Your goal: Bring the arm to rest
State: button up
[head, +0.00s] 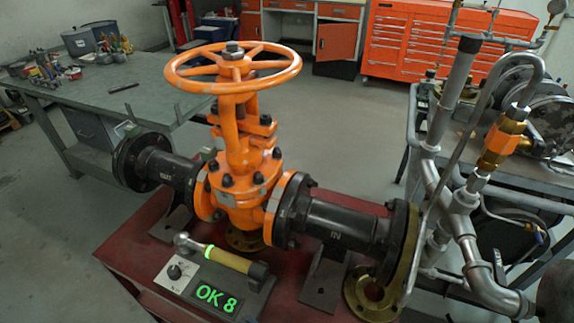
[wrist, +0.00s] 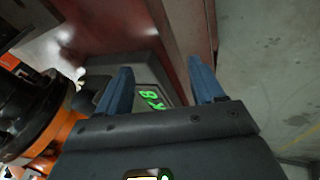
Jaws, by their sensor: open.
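My gripper (wrist: 160,68) shows in the wrist view, with two blue fingers spread apart and nothing between them. Beyond the fingers is the grey control box (wrist: 140,72), with its green display partly visible between them. The gripper is not visible in the head view. There, the orange gate valve (head: 240,190) with its orange handwheel (head: 232,66) stands upright on a red bench (head: 125,240). A tool with a yellow handle (head: 228,259) and a lit green ring lies on the control box, whose display (head: 216,299) reads "OK 8".
Black flanged pipes extend from both sides of the valve. Silver pipework (head: 440,190) with an orange fitting (head: 503,137) stands at the right. A grey worktable (head: 150,85) is at the left and an orange tool cabinet (head: 430,45) at the back. Bare floor (head: 340,125) lies between them.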

jog(key=s+d+r+m+t+y, duration=0.1)
jog(key=s+d+m+t, duration=0.15)
jog(key=s+d, duration=0.55)
jog(key=s+d+r+m+t+y, duration=0.1)
jog(key=s+d+m+y, duration=0.2)
jog(key=d, duration=0.9)
jog(key=s+d+r+m+t+h, duration=0.1)
jog(key=s+d+r+m+t, duration=0.1)
jog(key=r, duration=0.5)
jog(key=s+d+r+m+t+h, duration=0.2)
jog(key=s+d+r, duration=0.3)
jog(key=s+r, duration=0.2)
jog(key=s+d+r+m+t+h, duration=0.1)
jog(key=s+d+r, duration=0.3)
jog(key=r, duration=0.5)
jog(key=shift+s+r+m+t, duration=0.2)
jog(key=shift+m+t, duration=0.25)
jog(key=shift+m, duration=0.1)
